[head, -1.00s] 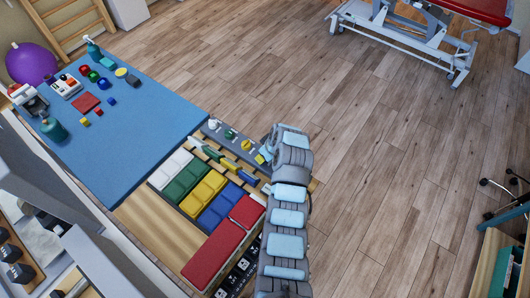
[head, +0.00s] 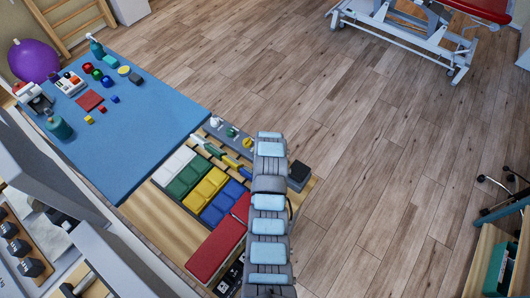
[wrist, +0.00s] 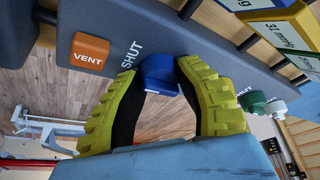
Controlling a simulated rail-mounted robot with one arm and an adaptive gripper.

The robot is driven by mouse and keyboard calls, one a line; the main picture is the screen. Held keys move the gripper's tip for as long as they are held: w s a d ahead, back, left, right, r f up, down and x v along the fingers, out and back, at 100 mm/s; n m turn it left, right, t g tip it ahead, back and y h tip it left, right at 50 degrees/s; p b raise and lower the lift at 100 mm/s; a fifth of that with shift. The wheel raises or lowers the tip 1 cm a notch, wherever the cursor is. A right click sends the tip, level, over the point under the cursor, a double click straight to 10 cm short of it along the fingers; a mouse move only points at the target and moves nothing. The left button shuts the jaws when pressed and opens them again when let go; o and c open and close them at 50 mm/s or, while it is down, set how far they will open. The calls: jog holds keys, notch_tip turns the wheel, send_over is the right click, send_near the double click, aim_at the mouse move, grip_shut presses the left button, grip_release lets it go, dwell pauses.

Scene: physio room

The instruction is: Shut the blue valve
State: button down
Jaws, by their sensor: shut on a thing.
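The blue valve (wrist: 158,74) shows in the wrist view as a blue knob on the grey valve panel (wrist: 165,40). My gripper (wrist: 162,82), with yellow-green ribbed fingers, is shut on it, one finger on each side. The fingers hide part of the valve. A "SHUT" mark is printed on the panel just left of the valve. In the head view, my arm hides the blue valve and my fingers; the left part of the panel (head: 217,131) stays visible.
An orange VENT piece (wrist: 90,50) is left of the blue valve. A green valve (wrist: 252,101) and a white one (wrist: 276,107) are to the right. In the head view, colored blocks (head: 205,188) lie beside the panel, and a dark box (head: 299,172) is right of my arm.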

jog(key=shift+f, duration=0.15)
jog(key=c, duration=0.6)
grip_release()
jog(key=shift+c, duration=0.2)
jog(key=shift+r, duration=0.2)
jog(key=shift+s+r, duration=0.25)
jog(key=shift+r, duration=0.45)
jog(key=v, duration=1)
jog(key=shift+s, duration=0.2)
jog(key=shift+w+r, duration=0.1)
